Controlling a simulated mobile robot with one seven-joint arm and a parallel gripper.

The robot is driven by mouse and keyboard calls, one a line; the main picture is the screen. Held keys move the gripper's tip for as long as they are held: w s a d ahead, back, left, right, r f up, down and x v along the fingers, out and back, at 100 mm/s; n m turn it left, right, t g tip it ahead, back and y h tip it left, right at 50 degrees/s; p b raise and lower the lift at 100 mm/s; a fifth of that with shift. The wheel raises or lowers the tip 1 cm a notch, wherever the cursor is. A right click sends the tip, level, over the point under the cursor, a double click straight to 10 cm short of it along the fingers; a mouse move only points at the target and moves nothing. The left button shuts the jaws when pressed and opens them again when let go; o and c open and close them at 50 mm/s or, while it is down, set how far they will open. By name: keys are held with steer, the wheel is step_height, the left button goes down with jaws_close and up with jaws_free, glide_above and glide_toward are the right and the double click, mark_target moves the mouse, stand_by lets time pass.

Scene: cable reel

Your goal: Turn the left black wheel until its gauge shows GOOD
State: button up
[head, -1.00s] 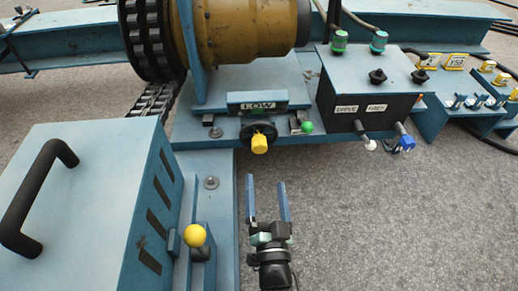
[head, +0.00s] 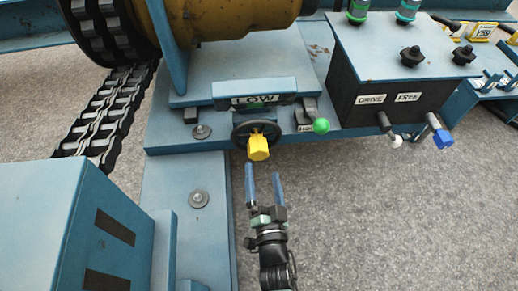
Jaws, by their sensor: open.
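The black wheel (head: 240,133) with a yellow knob (head: 258,148) sits on the front of the blue frame, below a gauge plate (head: 255,98) that reads LOW. It is the only black handwheel that I can make out. My gripper (head: 263,168) is just below the knob, its two blue fingers apart and pointing up toward it. Nothing is between the fingers, and they look apart from the knob. The knob hides part of the wheel.
A green-tipped lever (head: 321,126) is close right of the wheel. A control box (head: 400,75) with DRIVE and FREE levers stands farther right. A blue cabinet (head: 60,230) is at lower left, and a chain (head: 105,115) runs at left. Grey ground at right is clear.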

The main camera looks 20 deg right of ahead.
mark_target(260, 156)
steer(key=b+x, duration=0.3)
steer(key=x, duration=0.5)
steer(key=shift+w+d+b, duration=0.1)
steer(key=shift+w+b, duration=0.2)
steer(key=shift+b, duration=0.1)
jaws_close()
